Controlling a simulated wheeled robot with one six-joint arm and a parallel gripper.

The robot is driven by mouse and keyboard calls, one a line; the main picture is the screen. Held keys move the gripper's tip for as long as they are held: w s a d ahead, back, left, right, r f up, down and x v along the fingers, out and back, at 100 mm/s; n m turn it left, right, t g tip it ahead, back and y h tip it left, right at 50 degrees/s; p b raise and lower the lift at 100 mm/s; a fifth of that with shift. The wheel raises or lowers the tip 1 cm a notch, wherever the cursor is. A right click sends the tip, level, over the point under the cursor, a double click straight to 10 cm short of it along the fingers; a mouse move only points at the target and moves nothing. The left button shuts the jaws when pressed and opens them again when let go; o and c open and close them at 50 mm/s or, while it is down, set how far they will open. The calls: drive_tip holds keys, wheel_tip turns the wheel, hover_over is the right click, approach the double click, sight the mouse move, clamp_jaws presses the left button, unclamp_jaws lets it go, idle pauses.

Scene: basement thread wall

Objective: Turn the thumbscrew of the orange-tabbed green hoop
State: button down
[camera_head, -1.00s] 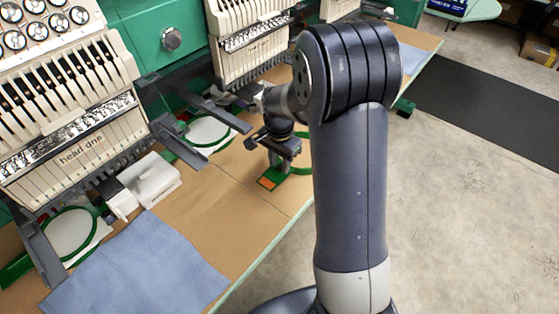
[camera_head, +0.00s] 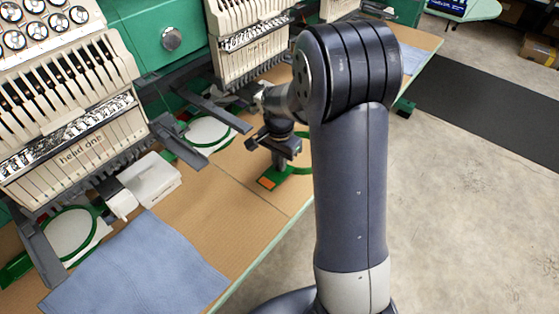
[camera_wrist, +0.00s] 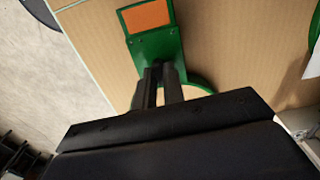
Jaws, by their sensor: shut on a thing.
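The green hoop (camera_head: 303,170) lies on the tan table near its front edge, mostly hidden behind my arm. Its orange tab (camera_head: 268,183) shows in the head view and, larger, at the top of the wrist view (camera_wrist: 147,16). My gripper (camera_head: 281,166) points down over the green bracket beside the tab. In the wrist view the two dark fingers (camera_wrist: 160,72) are close together at the bracket's end, shut on the thumbscrew, which their tips mostly hide. Part of the hoop's green ring (camera_wrist: 199,85) curves out beside the fingers.
Another green hoop (camera_head: 207,133) with white fabric sits behind, under the machine arms. A blue cloth (camera_head: 140,268) and a white box (camera_head: 150,180) lie to the left. Cream embroidery heads (camera_head: 75,110) stand along the back. Bare tan table (camera_head: 205,215) lies between.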

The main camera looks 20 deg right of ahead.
drive_tip(key=n, duration=1.4)
drive_tip(key=shift+b, duration=0.35)
drive_tip(key=n, duration=0.7)
drive_tip(key=shift+n, duration=0.3)
drive_tip(key=n, duration=0.3)
drive_tip(key=shift+n, duration=2.2)
drive_tip(key=c, duration=1.5)
unclamp_jaws()
